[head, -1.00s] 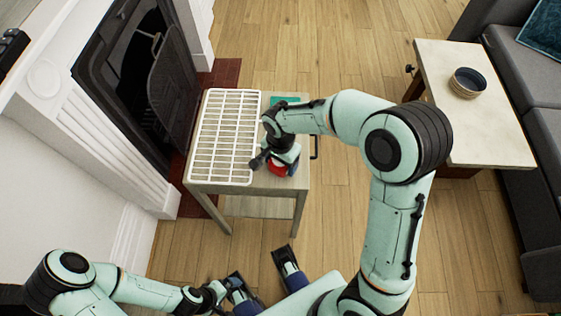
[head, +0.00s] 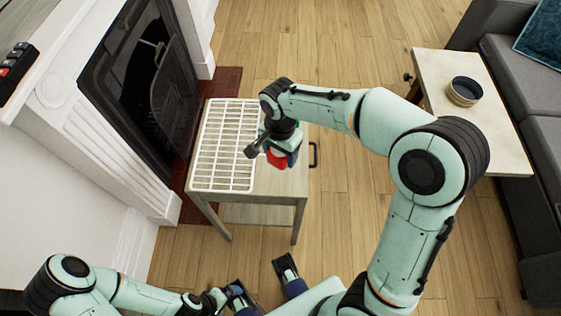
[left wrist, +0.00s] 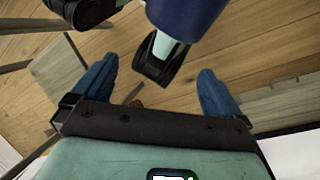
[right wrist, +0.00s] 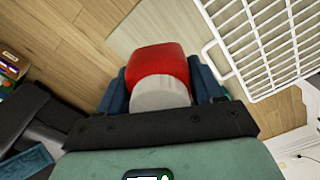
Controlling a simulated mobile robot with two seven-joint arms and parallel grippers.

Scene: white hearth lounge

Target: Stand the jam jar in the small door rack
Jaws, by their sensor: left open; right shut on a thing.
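The jam jar, red with a pale grey round end (right wrist: 160,92), is between the blue fingers of my right gripper (right wrist: 163,88). In the head view the red jar (head: 277,158) is over the right part of the small table, just right of the white wire rack (head: 222,150). I cannot tell how high it is above the tabletop. My right gripper (head: 281,152) is shut on it, and my arm hides part of it. The rack's edge shows at the upper right of the right wrist view. My left gripper (left wrist: 155,92) is open and empty, low over the floor. No rack clearly marked as a door rack shows.
The small grey-wood table (head: 250,198) bears the rack on its left side. A dark fireplace (head: 150,90) stands close on the left. A side table (head: 490,140) with a dark bowl (head: 465,91) and a grey sofa (head: 520,85) are on the right. Wooden floor between is clear.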

